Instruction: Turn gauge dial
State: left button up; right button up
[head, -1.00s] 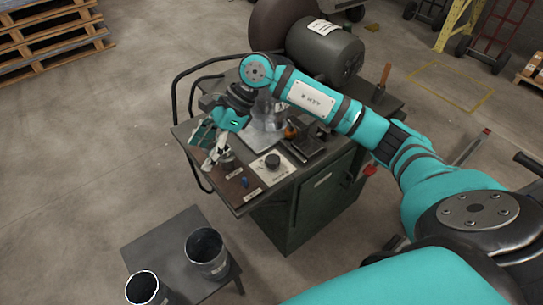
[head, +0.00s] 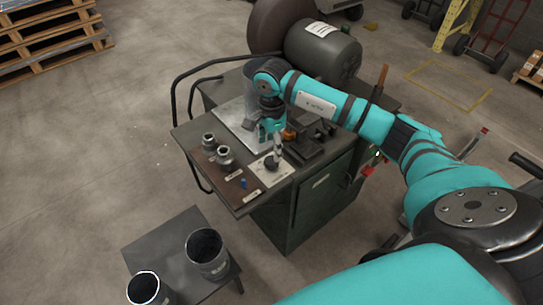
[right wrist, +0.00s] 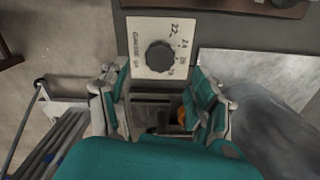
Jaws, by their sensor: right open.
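The gauge dial (head: 271,163) is a black round knob on a pale plate (head: 258,170) near the machine top's front edge. In the right wrist view the dial (right wrist: 160,56) sits on the plate (right wrist: 139,30) marked with numbers and the word gauge. My right gripper (head: 276,152) is above the dial in the head view, pointing down. Whether a finger touches the dial cannot be told. My left gripper is not in view.
A dark clamp block (head: 313,143) is close on the right. Two dark buckets (head: 207,253) stand on a low table (head: 165,232).

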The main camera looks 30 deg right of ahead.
aim_at(271, 160)
notch_tip(271, 160, down, 6)
jog(key=shift+r, duration=0.1)
jog(key=shift+c, duration=0.5)
jog(key=c, duration=1.1)
jog(key=shift+o, duration=0.2)
jog(key=m, duration=0.3)
jog(key=shift+m, duration=0.3)
jog(key=shift+m+b, duration=0.55)
jog(key=shift+m, duration=1.55)
